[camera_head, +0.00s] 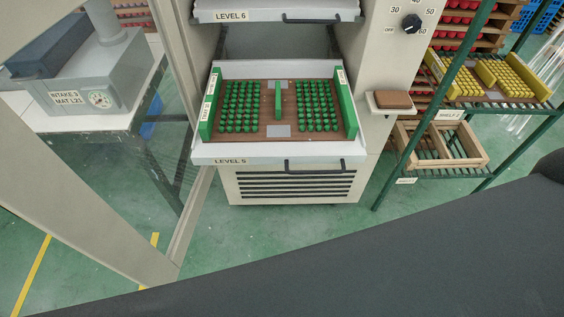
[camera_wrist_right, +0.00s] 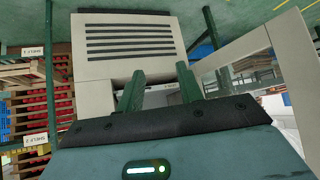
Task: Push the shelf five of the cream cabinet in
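The cream cabinet (camera_head: 300,186) stands at the centre of the head view. Its shelf five (camera_head: 225,153), labelled LEVEL 5, is pulled out and has a dark bar handle (camera_head: 315,164) on its front. A brown tray (camera_head: 268,118) with green end walls and rows of small green pieces lies on the shelf. In the right wrist view, which looks upside down, my right gripper (camera_wrist_right: 160,80) has its two green fingers apart with nothing clearly held between them. The cabinet's vented lower front (camera_wrist_right: 130,45) shows beyond them. My left gripper is not in view.
The LEVEL 6 shelf (camera_head: 270,15) is above shelf five. An open glazed door (camera_head: 110,180) stands to the left. A small ledge with a brown block (camera_head: 394,99) juts out at right, before a green rack (camera_head: 440,80). A dark shape covers the lower right.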

